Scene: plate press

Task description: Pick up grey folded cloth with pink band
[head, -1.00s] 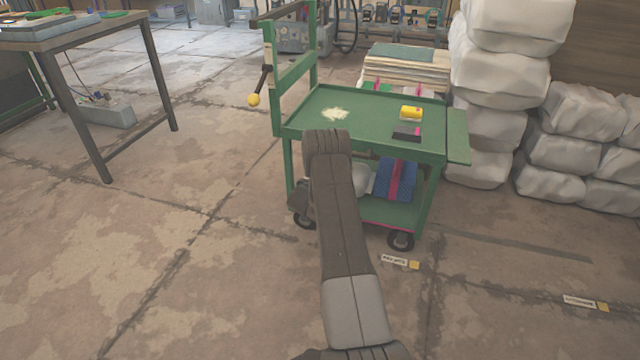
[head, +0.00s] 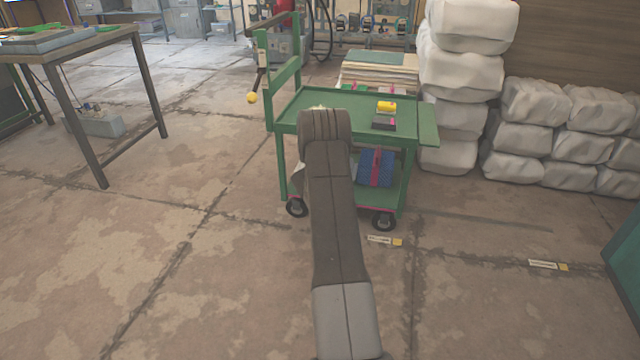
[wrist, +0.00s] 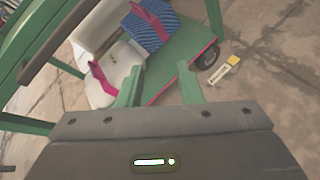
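A pale grey folded cloth with a pink band (wrist: 122,68) lies on the lower shelf of the green cart in the wrist view. My arm covers most of that spot in the head view. My gripper (wrist: 160,84) is open and empty, its two green fingers apart. The cloth is beyond the fingertips and slightly left of the gap, with no contact visible. A blue folded cloth with a pink band (wrist: 152,27) lies next to it, also visible in the head view (head: 375,168).
The green cart (head: 345,128) has an upper shelf above the cloths, carrying a yellow item (head: 386,106) and a dark grey item with pink (head: 384,122). A pale rolled thing (wrist: 98,24) lies behind the grey cloth.

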